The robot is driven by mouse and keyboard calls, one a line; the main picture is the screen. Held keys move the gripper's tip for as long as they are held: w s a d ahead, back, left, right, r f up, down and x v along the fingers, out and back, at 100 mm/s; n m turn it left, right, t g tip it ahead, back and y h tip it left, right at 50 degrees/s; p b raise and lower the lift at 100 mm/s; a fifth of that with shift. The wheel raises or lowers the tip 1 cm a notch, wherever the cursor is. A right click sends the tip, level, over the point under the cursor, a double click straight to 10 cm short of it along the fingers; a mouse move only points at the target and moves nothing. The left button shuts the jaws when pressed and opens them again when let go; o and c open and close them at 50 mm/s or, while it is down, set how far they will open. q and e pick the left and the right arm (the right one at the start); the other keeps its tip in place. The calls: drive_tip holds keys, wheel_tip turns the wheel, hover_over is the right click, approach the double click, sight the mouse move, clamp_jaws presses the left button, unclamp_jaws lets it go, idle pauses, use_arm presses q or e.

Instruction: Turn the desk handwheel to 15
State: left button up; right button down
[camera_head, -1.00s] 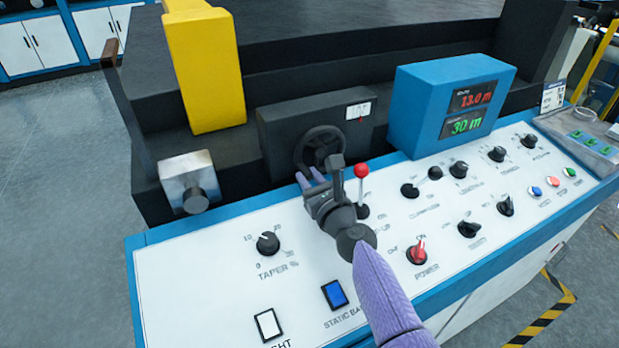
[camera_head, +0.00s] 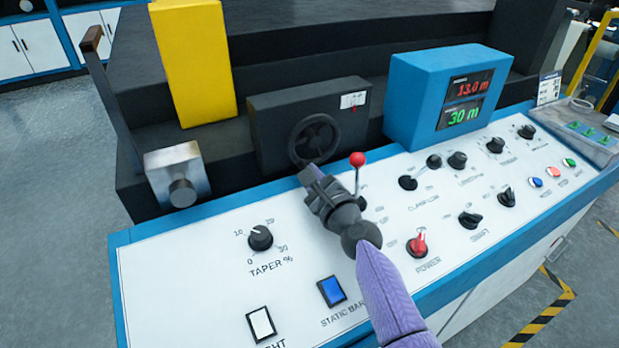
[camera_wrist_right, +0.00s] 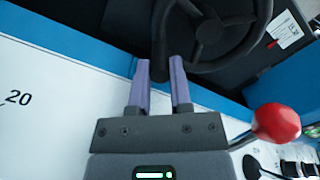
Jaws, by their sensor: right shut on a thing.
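The black desk handwheel (camera_head: 314,138) is on the front of a dark box behind the white control panel. A small white scale label with a red pointer (camera_head: 353,100) is on the box's upper right; its reading is too small to make out. My right gripper (camera_head: 309,172) is at the wheel's lower edge. In the right wrist view, its two lilac fingers (camera_wrist_right: 159,80) are shut on the wheel's dark handle (camera_wrist_right: 160,55), with the wheel's rim and spokes (camera_wrist_right: 210,32) just beyond. My left gripper is not in view.
A red-knobbed lever (camera_head: 357,160) stands close to the right of my right gripper. A blue display box (camera_head: 430,75) reads 13.0 m and 30 m. A yellow post (camera_head: 195,65) and a metal block (camera_head: 178,175) stand to the left. Several knobs cover the panel.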

drive_tip(key=shift+f, duration=0.1)
idle(0.4)
drive_tip(key=c, duration=0.5)
unclamp_jaws()
drive_tip(key=shift+c, duration=0.2)
drive_tip(key=shift+s+d+p, duration=0.2)
drive_tip(key=shift+s+p, duration=0.1)
drive_tip(key=shift+s, duration=0.1)
drive_tip(key=p+v, duration=0.2)
drive_tip(key=v, duration=0.6)
drive_tip(key=shift+s, duration=0.2)
drive_tip(key=shift+s+d, duration=0.15)
drive_tip(key=shift+s, duration=0.15)
